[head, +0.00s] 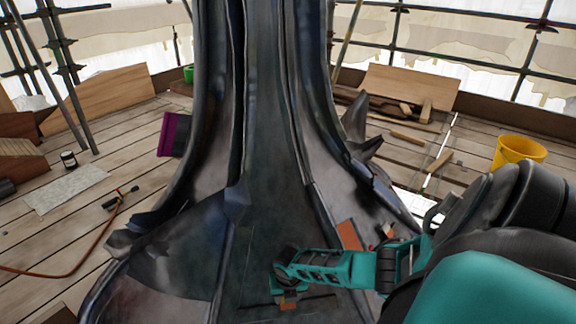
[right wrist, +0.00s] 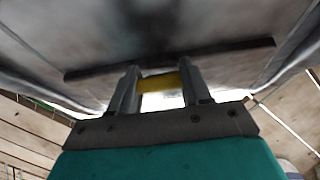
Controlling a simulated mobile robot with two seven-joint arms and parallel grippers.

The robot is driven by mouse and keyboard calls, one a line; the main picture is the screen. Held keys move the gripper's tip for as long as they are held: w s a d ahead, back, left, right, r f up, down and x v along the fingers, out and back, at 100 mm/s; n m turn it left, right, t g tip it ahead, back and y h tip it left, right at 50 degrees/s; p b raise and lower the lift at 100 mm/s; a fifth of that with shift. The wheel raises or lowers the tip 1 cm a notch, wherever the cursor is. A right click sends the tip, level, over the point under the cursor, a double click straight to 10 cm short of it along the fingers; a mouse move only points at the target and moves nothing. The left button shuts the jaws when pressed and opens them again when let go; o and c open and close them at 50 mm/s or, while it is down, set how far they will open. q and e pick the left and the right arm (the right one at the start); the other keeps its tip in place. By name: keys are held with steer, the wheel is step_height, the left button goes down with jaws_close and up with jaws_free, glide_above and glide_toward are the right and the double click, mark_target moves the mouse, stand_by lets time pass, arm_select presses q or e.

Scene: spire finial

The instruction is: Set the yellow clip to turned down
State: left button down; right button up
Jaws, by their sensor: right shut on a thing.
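The yellow clip (right wrist: 160,82) shows in the right wrist view as a short yellow strip between my fingers, in front of a dark seam on the grey metal sheet. My right gripper (right wrist: 157,92) is shut on it, one finger on each side. I cannot tell which way the clip is turned. In the head view my teal right arm reaches in from the right to the lower face of the dark metal spire (head: 265,180). A small orange patch shows under the wrist there; the fingers are hardly visible. My left gripper is not in view.
Dark curled metal leaves (head: 362,135) stick out at the spire's right side. A yellow bucket (head: 518,150) stands on the plank floor at right. A purple item (head: 173,134) is left of the spire. A hose (head: 75,265) lies on the left floor.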

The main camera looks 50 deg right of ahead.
steer(key=shift+w+d+f+g+y, duration=0.2)
steer(key=shift+w+d+g+y, duration=0.05)
steer(key=shift+g+y, duration=0.05)
steer(key=shift+w+d+g, duration=0.1)
steer(key=shift+g, duration=0.2)
steer(key=shift+w+d+g+y, duration=0.1)
steer(key=shift+d+g+y, duration=0.05)
steer(key=shift+g+y, duration=0.2)
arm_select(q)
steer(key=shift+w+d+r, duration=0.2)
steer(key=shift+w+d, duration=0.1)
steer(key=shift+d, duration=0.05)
arm_select(e)
steer(key=shift+y, duration=0.25)
steer(key=shift+f+g, duration=0.1)
steer(key=shift+g, duration=0.15)
steer(key=o, duration=1.1)
steer(key=shift+c, duration=0.2)
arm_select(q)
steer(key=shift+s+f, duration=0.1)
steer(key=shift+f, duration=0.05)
